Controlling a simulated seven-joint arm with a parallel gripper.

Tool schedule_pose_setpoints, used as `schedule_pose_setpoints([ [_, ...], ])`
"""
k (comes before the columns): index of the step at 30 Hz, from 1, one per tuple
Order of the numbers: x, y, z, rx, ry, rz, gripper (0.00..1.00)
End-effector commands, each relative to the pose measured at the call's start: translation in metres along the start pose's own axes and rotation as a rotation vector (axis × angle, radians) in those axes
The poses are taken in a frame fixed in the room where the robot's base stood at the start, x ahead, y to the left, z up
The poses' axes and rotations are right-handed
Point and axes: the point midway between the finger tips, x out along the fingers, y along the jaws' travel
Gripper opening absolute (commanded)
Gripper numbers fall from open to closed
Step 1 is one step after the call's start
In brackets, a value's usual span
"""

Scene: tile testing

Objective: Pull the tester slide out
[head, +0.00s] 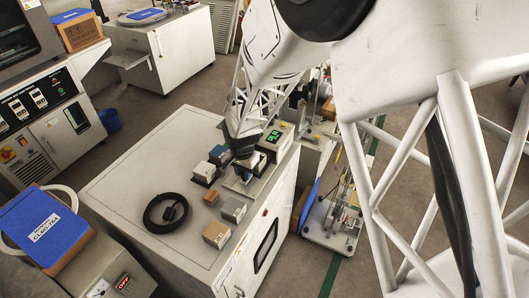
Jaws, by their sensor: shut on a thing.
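The tester (281,146), a pale box with a green lit display, stands near the right edge of the white cabinet top. A flat light plate, which looks like the tester slide (236,185), lies low in front of it, toward the lower left. My gripper (248,164) reaches down from above at the tester's front, over the slide. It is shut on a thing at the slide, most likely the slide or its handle. The fingertips and the grasped part are small and partly hidden by my gripper. How far out the slide is cannot be told.
Dark and blue-topped blocks (204,171) stand left of the slide. A brown block (211,198), a grey tile block (233,209) and a beige block (216,234) lie in front. The cabinet top (125,175) is clear farther left.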

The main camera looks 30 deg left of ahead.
Motion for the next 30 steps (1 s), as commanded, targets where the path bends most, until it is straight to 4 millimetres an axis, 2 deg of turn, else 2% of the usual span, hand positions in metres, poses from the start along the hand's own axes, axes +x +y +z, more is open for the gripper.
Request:
schedule_pose_setpoints([
  [18,0.0,0.0,0.022,0.0,0.0,0.0,0.1],
  [25,0.0,0.0,0.022,0.0,0.0,0.0,0.1],
  [26,0.0,0.0,0.022,0.0,0.0,0.0,0.32],
  [30,0.0,0.0,0.022,0.0,0.0,0.0,0.51],
])
